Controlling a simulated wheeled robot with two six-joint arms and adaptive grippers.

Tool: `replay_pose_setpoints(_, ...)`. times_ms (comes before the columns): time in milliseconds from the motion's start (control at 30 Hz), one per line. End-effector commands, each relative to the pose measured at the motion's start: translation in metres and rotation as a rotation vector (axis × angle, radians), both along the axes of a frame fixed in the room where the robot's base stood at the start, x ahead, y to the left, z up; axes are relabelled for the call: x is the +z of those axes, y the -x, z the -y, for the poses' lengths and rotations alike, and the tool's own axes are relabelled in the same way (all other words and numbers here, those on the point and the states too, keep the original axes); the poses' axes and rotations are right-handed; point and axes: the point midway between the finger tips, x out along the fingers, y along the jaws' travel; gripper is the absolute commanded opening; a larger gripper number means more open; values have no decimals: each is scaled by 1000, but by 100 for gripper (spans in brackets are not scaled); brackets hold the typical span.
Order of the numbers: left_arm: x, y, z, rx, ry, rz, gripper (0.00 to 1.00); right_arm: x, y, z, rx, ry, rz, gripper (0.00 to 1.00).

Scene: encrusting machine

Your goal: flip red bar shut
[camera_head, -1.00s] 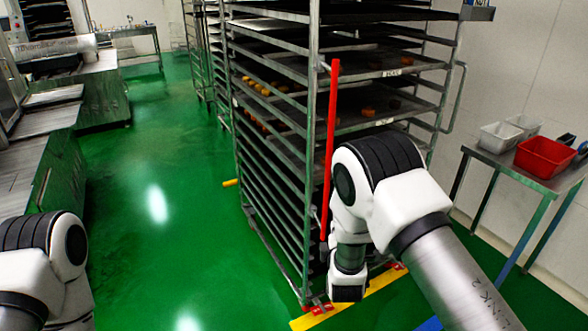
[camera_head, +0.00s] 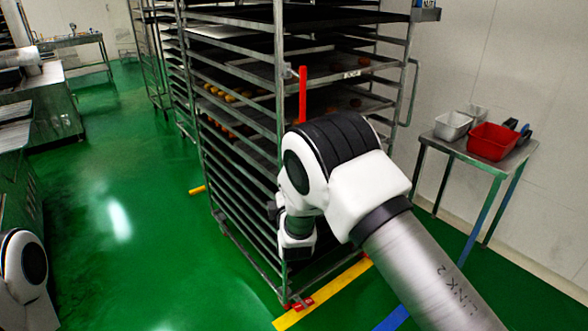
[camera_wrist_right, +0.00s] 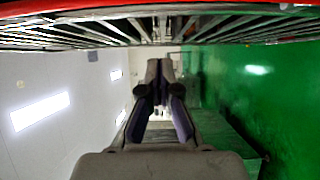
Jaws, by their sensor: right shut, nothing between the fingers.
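The red bar (camera_head: 302,90) stands upright along the front post of the tray rack (camera_head: 283,60) in the head view. Only its upper part shows; my right arm covers the rest. In the right wrist view a red strip runs along the top edge, probably the bar, above the rack's rails (camera_wrist_right: 160,30). My right gripper (camera_wrist_right: 160,68) is shut and empty, its fingers together. In the head view it is hidden by my own arm, beside the rack's lower front. Contact with the bar cannot be seen. My left gripper is out of view.
The rack holds several trays with baked pieces. A metal table (camera_head: 450,150) with a red basket (camera_head: 492,141) and pale containers stands at right by the wall. Yellow tape (camera_head: 335,290) marks the floor at the rack's foot. Green floor (camera_head: 120,180) is free at left.

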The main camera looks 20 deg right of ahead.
Motion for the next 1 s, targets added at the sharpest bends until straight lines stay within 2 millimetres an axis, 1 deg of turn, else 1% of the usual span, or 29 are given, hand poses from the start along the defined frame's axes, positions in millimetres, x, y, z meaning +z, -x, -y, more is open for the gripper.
replay_pose_setpoints(33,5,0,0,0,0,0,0,3,-10,2,-2,-3,2,0)
replay_pose_setpoints(333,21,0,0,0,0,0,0,3,-75,14,-2,-1,3,0)
replay_pose_setpoints(367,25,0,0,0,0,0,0,4,-76,18,-3,0,-1,0)
replay_pose_setpoints(433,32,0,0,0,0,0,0,4,-67,30,-4,0,-4,0)
replay_pose_setpoints(600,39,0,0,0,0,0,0,2,-57,46,-1,1,-1,0)
replay_pose_setpoints(1000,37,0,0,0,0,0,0,0,-55,48,1,0,0,0)
